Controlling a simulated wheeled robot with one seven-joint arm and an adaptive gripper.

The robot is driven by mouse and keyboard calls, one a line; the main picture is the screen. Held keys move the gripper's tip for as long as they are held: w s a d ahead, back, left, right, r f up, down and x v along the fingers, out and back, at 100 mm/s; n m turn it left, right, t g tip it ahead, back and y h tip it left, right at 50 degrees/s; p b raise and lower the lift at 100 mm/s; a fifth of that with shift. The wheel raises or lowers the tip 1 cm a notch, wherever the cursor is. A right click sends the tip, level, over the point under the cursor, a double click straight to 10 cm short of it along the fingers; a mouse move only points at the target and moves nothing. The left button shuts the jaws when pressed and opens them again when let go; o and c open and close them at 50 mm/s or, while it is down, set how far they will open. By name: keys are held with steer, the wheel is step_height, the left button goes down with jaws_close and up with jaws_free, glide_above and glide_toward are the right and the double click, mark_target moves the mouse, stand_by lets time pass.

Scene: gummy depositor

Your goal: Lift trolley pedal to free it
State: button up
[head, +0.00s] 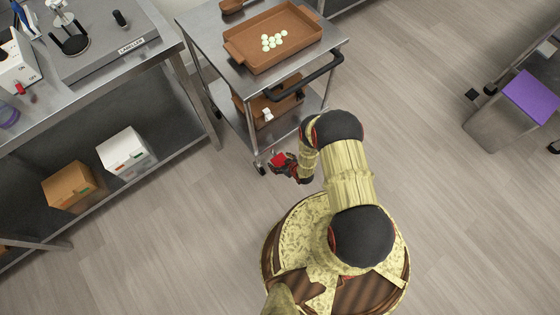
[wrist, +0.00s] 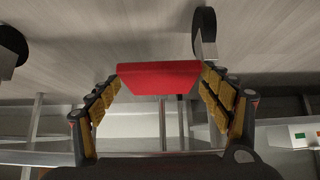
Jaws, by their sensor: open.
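The red trolley pedal (wrist: 158,78) is a flat tapered plate in the wrist view, lying between the tips of my gripper (wrist: 160,84). The fingers are spread, one near each side edge of the pedal. I cannot tell whether they touch it. In the head view the pedal (head: 278,159) is a small red patch at my gripper (head: 284,165), low beside the near end of the steel trolley (head: 207,43). My arm hides part of that end. A dark trolley wheel (wrist: 204,32) stands just beyond the pedal.
A brown tray (head: 237,53) with several pale round pieces sits on the trolley top, beside the black handle (head: 310,80). A steel bench (head: 172,47) stands left, with a white box (head: 124,152) on its lower shelf. Floor is clear to the right, before a purple-lidded bin (head: 532,97).

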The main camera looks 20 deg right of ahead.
steer(key=shift+s, duration=0.1)
steer(key=v, duration=1.1)
steer(key=shift+s+r, duration=0.2)
steer(key=shift+r, duration=0.2)
steer(key=shift+d, duration=0.1)
